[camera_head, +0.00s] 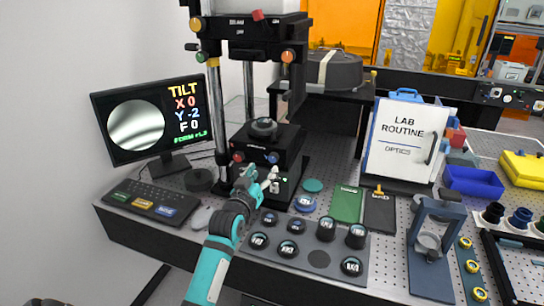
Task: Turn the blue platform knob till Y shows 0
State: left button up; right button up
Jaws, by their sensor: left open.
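The blue platform knob (273,158) is on the front right of the black platform (262,139) of the interferometer. A red knob (238,157) sits on the platform's front left. My left gripper (264,174) is open just below and slightly left of the blue knob. Nothing shows between its fingers, and I cannot tell whether it touches the knob. The monitor (150,118) at the left reads TILT, X 0, Y -2, F 0, beside a round picture of blurred light and dark bands. My right gripper is out of view.
A keyboard (153,199) lies before the monitor. A grey tray (318,260) with several round dark pieces lies right of my left arm. A green pad (346,204) and a lab routine binder (404,140) are farther right. Chrome columns (219,110) rise beside the platform.

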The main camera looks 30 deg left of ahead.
aim_at(272, 159)
pick_arm(q)
jog(key=p+x, duration=0.1)
jog(key=x, duration=0.7)
jog(key=shift+d, duration=0.15)
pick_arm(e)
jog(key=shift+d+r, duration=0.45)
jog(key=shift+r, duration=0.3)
